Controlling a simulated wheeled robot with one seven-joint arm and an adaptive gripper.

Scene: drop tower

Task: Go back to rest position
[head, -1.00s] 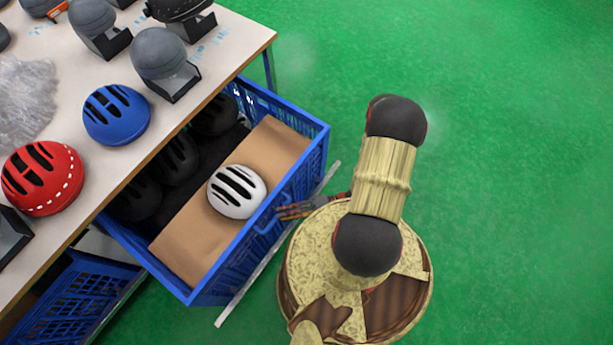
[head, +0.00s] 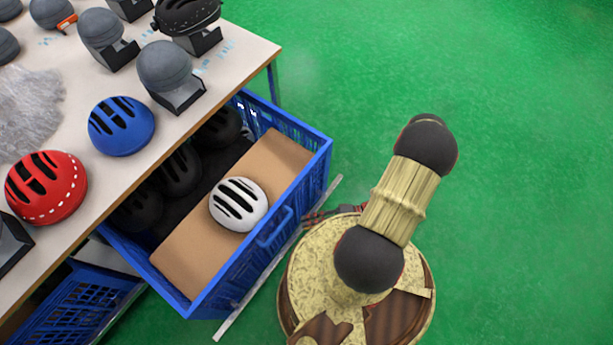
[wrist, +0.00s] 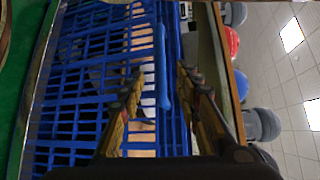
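A blue slatted crate (head: 327,165) is pulled out like a drawer from under the table. Its handle (head: 274,228) on the outer side is clear of my fingers. A white helmet (head: 238,204) rests on a cardboard piece (head: 187,254) inside it, beside several dark helmets. My gripper (head: 318,217) is just right of the handle, partly hidden by my arm. In the wrist view my gripper (wrist: 160,72) has its two fingers spread apart, with the crate's handle (wrist: 162,50) seen between them, farther off. Nothing is held.
The white table (head: 90,62) on the left carries a red helmet (head: 46,187), a blue helmet (head: 121,126) and several grey head-shaped stands. Another blue crate (head: 80,300) sits under the table. The green floor (head: 520,180) to the right is clear.

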